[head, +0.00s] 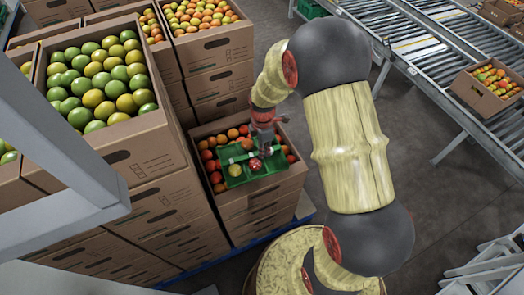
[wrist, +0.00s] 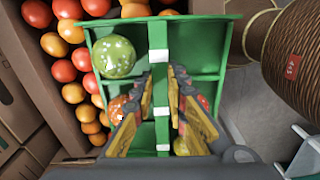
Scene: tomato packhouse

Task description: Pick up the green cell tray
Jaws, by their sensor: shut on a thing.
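The green cell tray (head: 267,172) is over the open carton of tomatoes in the middle of the head view. In the wrist view the tray (wrist: 210,34) fills the middle, with a divider running down its centre. A green speckled tomato (wrist: 113,56) is in its upper left cell. A reddish tomato shows partly in a lower left cell, and the right-hand fruit is mostly hidden by the fingers. My gripper (wrist: 161,72) is shut on the tray's central divider. In the head view my gripper (head: 262,140) reaches down to the tray from above. Whether the tray touches the fruit below is unclear.
The carton (head: 265,197) under the tray holds orange and red tomatoes. Taller carton stacks stand left and behind, one with green tomatoes (head: 100,75). A roller conveyor (head: 425,60) at right carries a carton (head: 487,98). Grey floor lies between.

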